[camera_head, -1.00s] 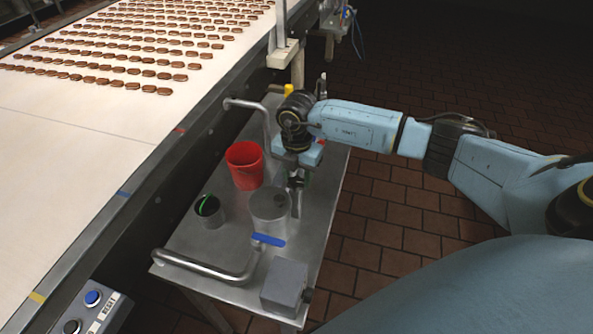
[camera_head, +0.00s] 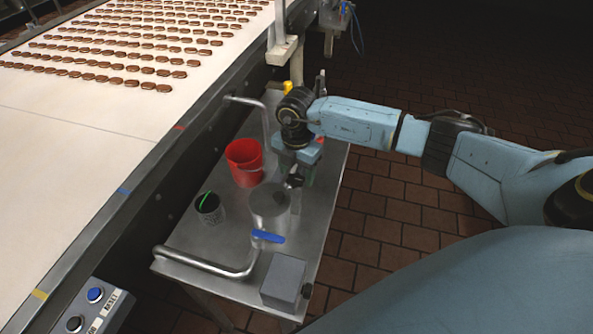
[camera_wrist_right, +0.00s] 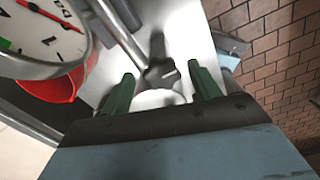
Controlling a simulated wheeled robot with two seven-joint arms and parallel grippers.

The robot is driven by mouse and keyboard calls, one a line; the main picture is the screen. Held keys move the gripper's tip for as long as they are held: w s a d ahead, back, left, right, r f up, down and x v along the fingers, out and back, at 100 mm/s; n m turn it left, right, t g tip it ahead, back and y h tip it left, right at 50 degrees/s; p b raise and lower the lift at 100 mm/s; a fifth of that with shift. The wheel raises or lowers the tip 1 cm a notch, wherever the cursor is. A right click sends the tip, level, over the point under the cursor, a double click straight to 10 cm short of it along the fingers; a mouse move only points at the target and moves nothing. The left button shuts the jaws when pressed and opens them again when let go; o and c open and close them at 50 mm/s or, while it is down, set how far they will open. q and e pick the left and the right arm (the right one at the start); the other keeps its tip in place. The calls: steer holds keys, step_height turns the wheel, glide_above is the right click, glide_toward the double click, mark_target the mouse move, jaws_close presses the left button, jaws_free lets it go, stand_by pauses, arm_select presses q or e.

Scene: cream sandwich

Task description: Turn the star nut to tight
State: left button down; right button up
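The star nut (camera_head: 294,179), a small dark knob, shows just below my right gripper (camera_head: 304,171) in the head view, near the steel canister. In the right wrist view the star nut (camera_wrist_right: 161,73) is grey with several lobes. It lies between the two green fingertips of my right gripper (camera_wrist_right: 163,88). The fingers stand apart with a visible gap on each side of the nut, so the gripper is open. Much of the gripper is hidden by my wrist in the head view. My left gripper is not in view.
A steel cart (camera_head: 224,240) holds a red bucket (camera_head: 243,163), a small pot (camera_head: 210,211), a steel canister (camera_head: 268,207), a blue handle (camera_head: 268,237) and a grey box (camera_head: 284,280). A round gauge (camera_wrist_right: 42,40) is close in the wrist view. A conveyor (camera_head: 60,190) runs along the left.

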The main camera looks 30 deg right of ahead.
mark_target(297, 177)
step_height(297, 177, up, 13)
steer(key=shift+r+b, duration=0.15)
steer(key=shift+b, duration=0.3)
stand_by(0.3)
stand_by(0.4)
